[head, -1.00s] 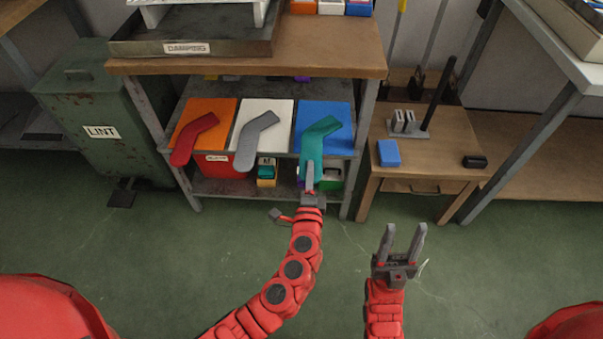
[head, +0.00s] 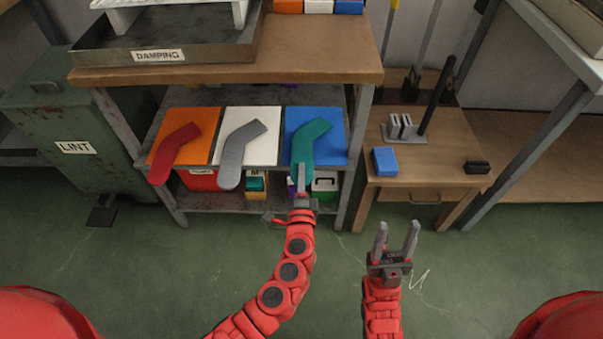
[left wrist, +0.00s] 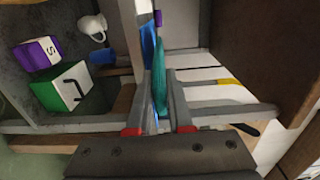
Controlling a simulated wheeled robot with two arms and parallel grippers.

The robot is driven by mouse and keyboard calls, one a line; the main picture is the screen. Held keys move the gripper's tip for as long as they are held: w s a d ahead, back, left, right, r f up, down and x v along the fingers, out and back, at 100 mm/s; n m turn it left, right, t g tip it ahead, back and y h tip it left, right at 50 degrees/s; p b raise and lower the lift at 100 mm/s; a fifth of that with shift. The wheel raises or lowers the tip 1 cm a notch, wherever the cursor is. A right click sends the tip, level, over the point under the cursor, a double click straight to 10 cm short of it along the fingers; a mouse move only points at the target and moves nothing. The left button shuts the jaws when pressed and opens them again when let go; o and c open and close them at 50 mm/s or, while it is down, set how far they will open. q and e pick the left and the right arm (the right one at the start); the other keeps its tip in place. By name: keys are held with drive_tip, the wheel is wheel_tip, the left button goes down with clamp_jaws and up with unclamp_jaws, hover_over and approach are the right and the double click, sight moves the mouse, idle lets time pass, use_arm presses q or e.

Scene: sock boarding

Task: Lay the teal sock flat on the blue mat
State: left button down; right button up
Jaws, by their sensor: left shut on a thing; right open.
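The teal sock (head: 308,147) lies over the blue mat (head: 332,121) on the shelf in the head view. Its lower end reaches past the mat's front edge into my left gripper (head: 302,172), which is shut on it. In the left wrist view the teal sock (left wrist: 159,88) stands edge-on between the fingers, with the blue mat (left wrist: 147,45) beside it. I cannot tell whether the sock's upper part touches the mat. My right gripper (head: 396,240) is open and empty above the floor.
A red sock (head: 172,150) lies on an orange mat (head: 201,143) and a grey sock (head: 236,152) on a white mat (head: 264,148), both to the left. Boxes stand on the shelf below. A small table (head: 430,155) with a blue block (head: 385,160) is at the right.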

use_arm(q)
drive_tip(key=shift+f, duration=0.1)
drive_tip(key=shift+c, duration=2)
unclamp_jaws()
drive_tip(key=shift+f, duration=0.15)
drive_tip(key=shift+f+b, duration=0.45)
drive_tip(key=shift+b, duration=0.2)
